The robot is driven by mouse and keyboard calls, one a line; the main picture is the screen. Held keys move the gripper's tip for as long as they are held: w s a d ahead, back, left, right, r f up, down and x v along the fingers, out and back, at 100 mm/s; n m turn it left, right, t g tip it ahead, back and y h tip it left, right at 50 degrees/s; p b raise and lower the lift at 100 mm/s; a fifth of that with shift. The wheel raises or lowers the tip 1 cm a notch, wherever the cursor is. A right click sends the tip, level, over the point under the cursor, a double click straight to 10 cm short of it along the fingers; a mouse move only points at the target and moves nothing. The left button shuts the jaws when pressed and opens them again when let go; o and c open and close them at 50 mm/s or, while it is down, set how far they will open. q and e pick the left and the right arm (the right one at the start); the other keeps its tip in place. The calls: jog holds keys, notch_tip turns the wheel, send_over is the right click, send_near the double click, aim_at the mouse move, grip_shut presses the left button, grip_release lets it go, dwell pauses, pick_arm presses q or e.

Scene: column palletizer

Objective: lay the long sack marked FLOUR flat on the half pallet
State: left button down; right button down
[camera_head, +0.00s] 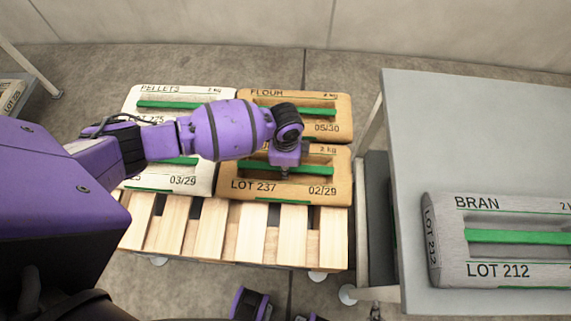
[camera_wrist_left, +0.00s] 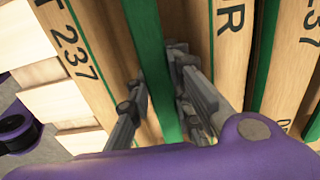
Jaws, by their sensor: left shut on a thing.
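A long tan sack (camera_head: 300,192) marked LOT 237 and 02/29 lies flat at the front right of the sacks on the wooden pallet (camera_head: 238,230). My arm hides most of its name in the head view; the wrist view shows a final R on this sack (camera_wrist_left: 108,60). My left gripper (camera_head: 285,162) is over its middle, shut on the green handle (camera_wrist_left: 150,50), with a finger on each side of the strap in the wrist view. The underside of the sack is hidden.
Another tan FLOUR sack (camera_head: 338,110) lies directly behind. White sacks, one marked PELLETS (camera_head: 135,103), lie to the left. Bare slats show along the pallet's front. A grey table (camera_head: 450,120) at right carries a grey BRAN sack (camera_head: 480,255).

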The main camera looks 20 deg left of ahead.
pick_arm(q)
jog(key=shift+w+d+r, duration=0.1)
jog(key=shift+w+r, duration=0.05)
pick_arm(e)
jog(key=shift+s, duration=0.1)
pick_arm(q)
jog(key=c, duration=2)
grip_release()
jog(key=shift+f, duration=0.25)
jog(key=o, duration=0.4)
jog(key=shift+s, duration=0.2)
pick_arm(e)
jog(key=shift+s+f, duration=0.1)
jog(key=shift+s, duration=0.2)
pick_arm(q)
jog(key=shift+r, duration=0.15)
